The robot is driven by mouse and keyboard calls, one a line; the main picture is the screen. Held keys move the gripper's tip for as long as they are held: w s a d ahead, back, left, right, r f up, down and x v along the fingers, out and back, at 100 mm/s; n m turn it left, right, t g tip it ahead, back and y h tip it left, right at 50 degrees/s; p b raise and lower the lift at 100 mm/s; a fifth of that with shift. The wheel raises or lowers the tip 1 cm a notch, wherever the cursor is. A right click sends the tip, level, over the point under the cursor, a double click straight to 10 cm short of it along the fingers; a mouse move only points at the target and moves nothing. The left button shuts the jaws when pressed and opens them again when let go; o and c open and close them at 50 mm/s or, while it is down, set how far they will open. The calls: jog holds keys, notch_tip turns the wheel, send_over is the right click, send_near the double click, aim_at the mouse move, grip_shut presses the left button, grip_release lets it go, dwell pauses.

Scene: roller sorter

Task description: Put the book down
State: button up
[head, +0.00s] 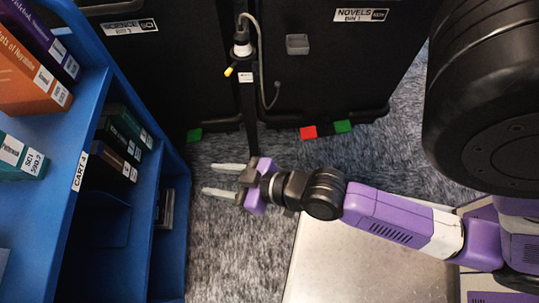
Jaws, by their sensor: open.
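My gripper (222,179) is open, its two pale fingers pointing left toward the blue cart, with nothing between them. Several books stand or lie on the cart. An orange book (30,82) and a purple book (42,40) are on its top at the upper left. A teal book (22,158) with an SCI label lies below them. Dark green and brown books (118,150) stand on a lower shelf. Which book the task means cannot be told.
The blue cart (62,215), labelled CART 4, fills the left side. Black bins marked SCIENCE (165,75) and NOVELS (345,75) stand at the back, with a post and cable (250,100) between them. Grey carpet (235,245) is clear below my gripper.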

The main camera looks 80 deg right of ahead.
jog(key=s+a+r, duration=0.1)
jog(key=s+r, duration=0.3)
jog(key=s, duration=0.2)
jog(key=s+a+r+t, duration=0.1)
jog(key=s+r, duration=0.3)
jog(key=s, duration=0.3)
jog(key=shift+n, duration=0.3)
jog(key=shift+s+r, duration=0.1)
jog(key=shift+r, duration=0.05)
